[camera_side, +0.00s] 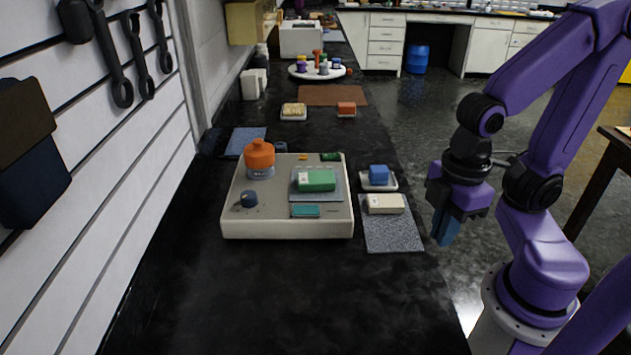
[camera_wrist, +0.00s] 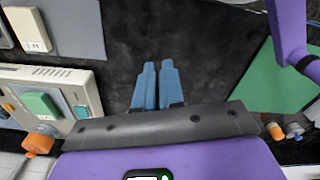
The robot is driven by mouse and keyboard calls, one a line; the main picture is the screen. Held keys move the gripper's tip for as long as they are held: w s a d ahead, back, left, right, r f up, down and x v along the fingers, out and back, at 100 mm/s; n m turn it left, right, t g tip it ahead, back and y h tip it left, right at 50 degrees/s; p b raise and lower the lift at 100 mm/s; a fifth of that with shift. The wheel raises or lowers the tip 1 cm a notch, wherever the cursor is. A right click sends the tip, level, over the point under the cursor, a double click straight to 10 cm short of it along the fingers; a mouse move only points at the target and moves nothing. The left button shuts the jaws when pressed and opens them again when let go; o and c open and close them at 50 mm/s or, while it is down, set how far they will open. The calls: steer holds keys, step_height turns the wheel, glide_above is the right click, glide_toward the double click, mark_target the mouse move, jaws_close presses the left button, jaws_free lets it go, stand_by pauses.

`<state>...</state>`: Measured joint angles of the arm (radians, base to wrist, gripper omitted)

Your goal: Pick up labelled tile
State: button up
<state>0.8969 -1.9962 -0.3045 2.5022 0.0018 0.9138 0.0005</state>
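A cream tile (camera_side: 385,203) with a small printed label lies on a speckled grey mat (camera_side: 393,237) at the counter's right edge. The tile also shows at the top left of the wrist view (camera_wrist: 28,30). A green block (camera_side: 316,180) with a pale label patch sits on the plate of a beige bench device (camera_side: 246,223); it also shows in the wrist view (camera_wrist: 41,106). My gripper (camera_side: 444,230) hangs to the right of the tile, apart from it. Its blue fingers (camera_wrist: 157,80) lie side by side, shut and empty.
An orange-capped bottle (camera_side: 259,158) and a dark knob (camera_side: 249,199) stand up on the device. A blue block (camera_side: 378,173) sits in a white dish just behind the tile. Farther back are an orange block (camera_side: 346,107) and a brown mat (camera_side: 325,95). The front counter is clear.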

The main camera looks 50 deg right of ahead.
steer(key=o, duration=1.4)
